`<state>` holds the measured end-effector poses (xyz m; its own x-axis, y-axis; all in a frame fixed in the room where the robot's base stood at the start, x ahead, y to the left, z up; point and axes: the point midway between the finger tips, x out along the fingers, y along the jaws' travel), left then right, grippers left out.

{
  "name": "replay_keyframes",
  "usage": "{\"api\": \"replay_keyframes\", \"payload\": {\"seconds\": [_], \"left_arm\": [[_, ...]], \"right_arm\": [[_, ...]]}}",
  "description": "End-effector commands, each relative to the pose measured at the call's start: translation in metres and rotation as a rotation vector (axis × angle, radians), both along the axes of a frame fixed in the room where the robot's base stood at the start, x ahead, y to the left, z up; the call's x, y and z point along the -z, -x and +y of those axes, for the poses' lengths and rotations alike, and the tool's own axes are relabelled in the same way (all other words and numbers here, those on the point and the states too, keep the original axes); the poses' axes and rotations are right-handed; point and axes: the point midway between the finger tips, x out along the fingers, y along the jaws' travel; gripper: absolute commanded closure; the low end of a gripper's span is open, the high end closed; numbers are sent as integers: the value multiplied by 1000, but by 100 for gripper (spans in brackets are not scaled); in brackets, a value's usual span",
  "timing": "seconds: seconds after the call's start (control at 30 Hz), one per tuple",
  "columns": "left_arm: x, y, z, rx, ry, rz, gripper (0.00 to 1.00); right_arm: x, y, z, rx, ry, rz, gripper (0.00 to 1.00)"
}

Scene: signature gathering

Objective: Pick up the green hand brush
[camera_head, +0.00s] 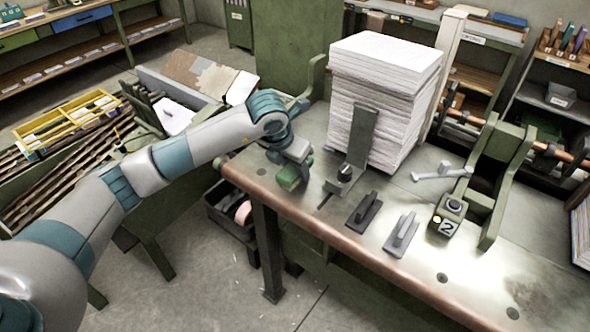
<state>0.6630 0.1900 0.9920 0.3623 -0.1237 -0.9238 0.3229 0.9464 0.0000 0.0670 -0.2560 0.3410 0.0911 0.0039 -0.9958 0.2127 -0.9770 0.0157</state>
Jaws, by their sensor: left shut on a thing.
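My left gripper (295,163) reaches in from the left over the near-left corner of the green workbench. It is shut on the green hand brush (288,181), whose green body shows just below the jaws. The upper part of the brush is hidden by the gripper. I cannot tell whether the brush touches the bench top (312,206). My right gripper is not in view.
A tall stack of white paper (378,95) stands behind an upright green plate (361,143). Dark (364,211) and grey (401,234) handled blocks, and a box marked 2 (448,214), lie to the right. A dark bin (232,211) sits below.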

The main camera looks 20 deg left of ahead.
Motion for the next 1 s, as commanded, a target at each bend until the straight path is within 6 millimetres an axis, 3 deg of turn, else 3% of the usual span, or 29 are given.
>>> {"api": "replay_keyframes", "payload": {"seconds": [0.37, 0.4, 0.63, 0.97, 1.0], "left_arm": [[-9, 0, 0, 0, 0, 1, 88], [-9, -1, 0, 0, 1, -4, 88], [-45, -1, -1, 2, 0, -6, 88], [-87, -14, -76, 5, 0, -4, 88], [-91, -15, -80, 2, 1, -3, 88]], "right_arm": [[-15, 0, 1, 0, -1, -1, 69], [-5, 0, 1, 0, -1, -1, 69], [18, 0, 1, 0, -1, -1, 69], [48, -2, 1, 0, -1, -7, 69], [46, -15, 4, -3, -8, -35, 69]]}}
